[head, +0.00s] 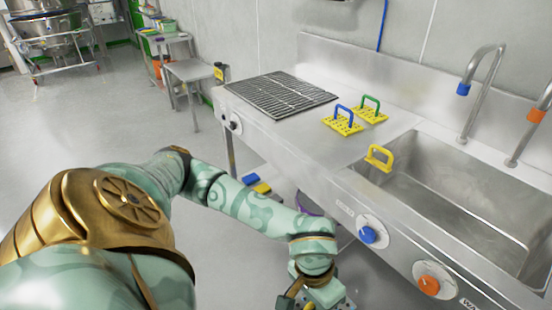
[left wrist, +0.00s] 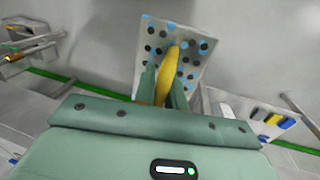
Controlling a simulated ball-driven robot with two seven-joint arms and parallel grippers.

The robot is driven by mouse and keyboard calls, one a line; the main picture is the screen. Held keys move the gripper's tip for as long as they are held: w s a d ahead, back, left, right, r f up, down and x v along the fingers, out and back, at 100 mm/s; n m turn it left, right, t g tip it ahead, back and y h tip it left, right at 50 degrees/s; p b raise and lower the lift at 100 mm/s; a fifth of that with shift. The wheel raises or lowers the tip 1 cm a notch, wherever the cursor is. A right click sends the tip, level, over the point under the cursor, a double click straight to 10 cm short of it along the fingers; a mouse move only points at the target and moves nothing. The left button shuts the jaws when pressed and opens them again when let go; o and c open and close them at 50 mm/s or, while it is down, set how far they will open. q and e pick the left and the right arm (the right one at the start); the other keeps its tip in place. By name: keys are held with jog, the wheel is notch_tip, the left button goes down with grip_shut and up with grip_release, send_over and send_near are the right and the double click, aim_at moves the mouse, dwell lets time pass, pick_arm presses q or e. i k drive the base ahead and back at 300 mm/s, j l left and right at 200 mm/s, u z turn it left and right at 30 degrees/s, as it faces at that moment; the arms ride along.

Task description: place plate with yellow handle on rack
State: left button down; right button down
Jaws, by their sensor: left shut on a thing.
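My left gripper (left wrist: 167,85) is shut on the yellow handle (left wrist: 169,70) of a grey plate (left wrist: 193,48) dotted with black and blue holes. In the head view my left gripper (head: 318,293) is low at the bottom edge, in front of the counter and below its top. Only a small part of the held plate (head: 346,303) shows there. The rack (head: 280,95), a dark slatted grid, lies empty on the far left part of the steel counter. My right gripper is not in view.
Two yellow perforated plates, one with a blue handle (head: 343,123) and one with a green handle (head: 371,115), lie on the counter right of the rack. Knobs (head: 368,234) line the counter front.

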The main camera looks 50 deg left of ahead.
aim_at(275, 88)
jog(key=j, duration=0.8)
jog(key=j+z, duration=0.15)
jog(key=j, duration=0.7)
jog(key=k+j, duration=0.1)
jog(key=j, duration=0.7)
jog(key=k+j+z, duration=0.15)
jog(key=j, duration=0.65)
jog(key=i, duration=0.05)
